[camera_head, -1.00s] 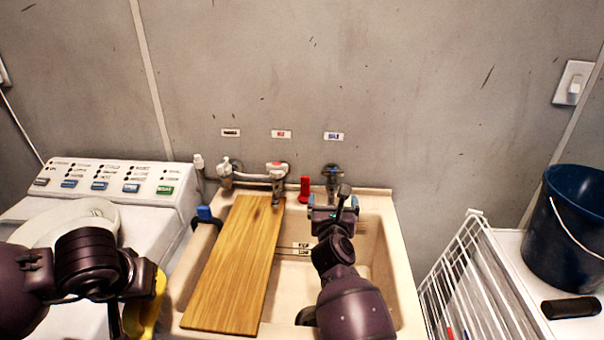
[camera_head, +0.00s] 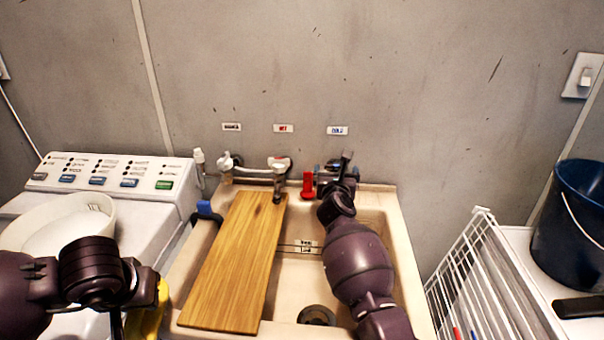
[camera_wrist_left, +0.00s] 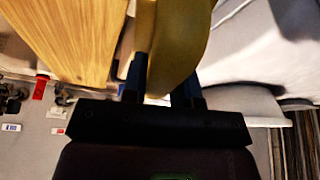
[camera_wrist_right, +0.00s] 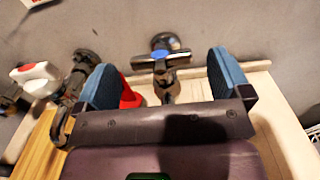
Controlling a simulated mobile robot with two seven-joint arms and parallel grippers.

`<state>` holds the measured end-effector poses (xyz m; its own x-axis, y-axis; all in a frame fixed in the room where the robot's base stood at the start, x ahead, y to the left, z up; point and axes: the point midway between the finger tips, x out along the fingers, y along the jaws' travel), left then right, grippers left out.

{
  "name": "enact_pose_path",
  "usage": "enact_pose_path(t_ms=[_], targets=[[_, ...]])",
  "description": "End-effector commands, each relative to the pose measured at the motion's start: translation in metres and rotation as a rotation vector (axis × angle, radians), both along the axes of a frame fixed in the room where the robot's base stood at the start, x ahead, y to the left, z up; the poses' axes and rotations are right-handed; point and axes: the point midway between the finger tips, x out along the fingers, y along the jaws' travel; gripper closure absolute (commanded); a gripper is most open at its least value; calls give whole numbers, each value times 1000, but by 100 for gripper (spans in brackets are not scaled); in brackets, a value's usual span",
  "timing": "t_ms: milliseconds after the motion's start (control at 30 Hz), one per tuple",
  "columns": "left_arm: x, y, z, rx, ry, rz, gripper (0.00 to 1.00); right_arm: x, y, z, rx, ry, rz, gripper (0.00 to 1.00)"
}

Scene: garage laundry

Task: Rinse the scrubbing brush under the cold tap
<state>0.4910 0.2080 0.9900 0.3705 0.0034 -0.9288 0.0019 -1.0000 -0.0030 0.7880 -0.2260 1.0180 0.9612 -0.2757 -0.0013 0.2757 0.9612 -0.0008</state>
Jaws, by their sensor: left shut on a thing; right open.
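My left gripper (camera_wrist_left: 162,85) is shut on a yellow thing (camera_wrist_left: 172,45), which I take to be the scrubbing brush; no bristles show. In the head view this yellow thing (camera_head: 150,312) is left of the sink, partly hidden by my left arm. The cold tap (camera_wrist_right: 165,58) has a cross handle with a blue centre, below the blue-lettered label (camera_head: 338,130). My right gripper (camera_wrist_right: 166,75) is open, its fingers on either side of the handle in the wrist view; contact is not clear. In the head view my right gripper (camera_head: 334,178) covers most of the tap.
A wooden board (camera_head: 235,265) lies across the left part of the sink (camera_head: 405,265). The drain (camera_head: 316,315) is visible. A red thing (camera_head: 307,184) stands behind the basin, beside the hot tap (camera_head: 279,170). A wire rack (camera_head: 480,265) and a blue bucket (camera_head: 570,230) are at right.

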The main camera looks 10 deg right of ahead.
Motion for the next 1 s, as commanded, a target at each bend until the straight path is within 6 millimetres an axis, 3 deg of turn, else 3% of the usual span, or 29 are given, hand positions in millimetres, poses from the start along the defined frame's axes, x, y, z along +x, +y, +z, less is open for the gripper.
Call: enact_pose_path(t_ms=[367, 700, 867, 1000], targets=[[0, 0, -2, 0, 1, 0, 95, 5, -1, 1, 0, -1, 0, 4], [0, 0, -2, 0, 1, 0, 95, 4, -1, 0, 0, 0, 0, 53], [0, 0, 5, 0, -4, 0, 95, 4, -2, 3, 0, -1, 10, 54], [1, 0, 25, 0, -20, 0, 95, 4, -3, 8, -2, -4, 49, 53]])
